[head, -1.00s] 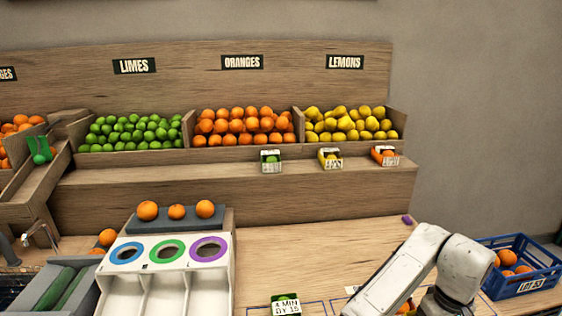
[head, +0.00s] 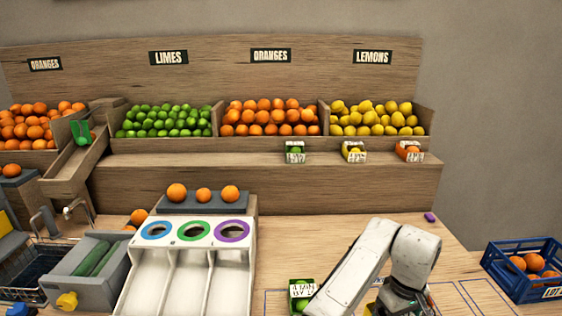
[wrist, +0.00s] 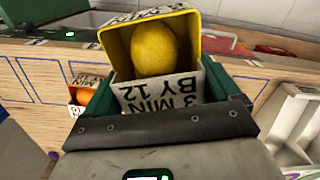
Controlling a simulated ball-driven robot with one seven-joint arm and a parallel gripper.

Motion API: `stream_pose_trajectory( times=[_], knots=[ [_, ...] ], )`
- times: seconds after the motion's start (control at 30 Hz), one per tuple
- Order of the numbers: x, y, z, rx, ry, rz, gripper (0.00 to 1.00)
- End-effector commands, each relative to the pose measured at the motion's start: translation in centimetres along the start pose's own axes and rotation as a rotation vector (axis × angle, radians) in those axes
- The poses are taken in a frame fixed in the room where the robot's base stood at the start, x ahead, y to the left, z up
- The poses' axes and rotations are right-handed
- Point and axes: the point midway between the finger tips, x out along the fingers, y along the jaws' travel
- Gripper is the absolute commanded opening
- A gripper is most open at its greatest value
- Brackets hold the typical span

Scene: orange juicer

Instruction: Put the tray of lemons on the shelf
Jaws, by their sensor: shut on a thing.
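In the wrist view my gripper (wrist: 158,92) is shut on a small yellow tray (wrist: 190,22) holding a lemon (wrist: 154,50). In the head view my gripper (head: 402,300) is low at the bottom edge, mostly hidden by my arm. The wooden shelf (head: 240,160) runs behind the counter. Its front ledge carries a small green tray (head: 295,152), a yellow one (head: 353,152) and an orange one (head: 409,151). The lemons bin (head: 376,118) stands above them.
A green tray (head: 301,292) sits on the counter left of my arm. A small tray with an orange (wrist: 86,90) shows in the wrist view. A white three-hole sorter (head: 190,265) stands left, a blue crate (head: 525,265) right. Counter behind my arm is mostly clear.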

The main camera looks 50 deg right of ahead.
Motion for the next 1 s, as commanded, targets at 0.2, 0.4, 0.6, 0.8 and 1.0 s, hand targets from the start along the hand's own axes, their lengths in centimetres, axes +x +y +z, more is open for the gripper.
stream_pose_trajectory(
  times=[0.2,0.4,0.6,0.8,1.0],
  knots=[
    [1.5,-9.8,-5.8,-0.232,-0.011,-0.004,0.52],
    [2.3,-19.7,-8.7,-0.442,-0.015,0.003,0.52],
    [2.7,-30.0,-9.3,-0.646,-0.008,0.013,0.52],
    [2.7,-37.6,-8.4,-0.797,0.004,0.023,0.52],
    [2.8,-40.9,-7.5,-0.858,0.011,0.027,0.52]
  ],
)
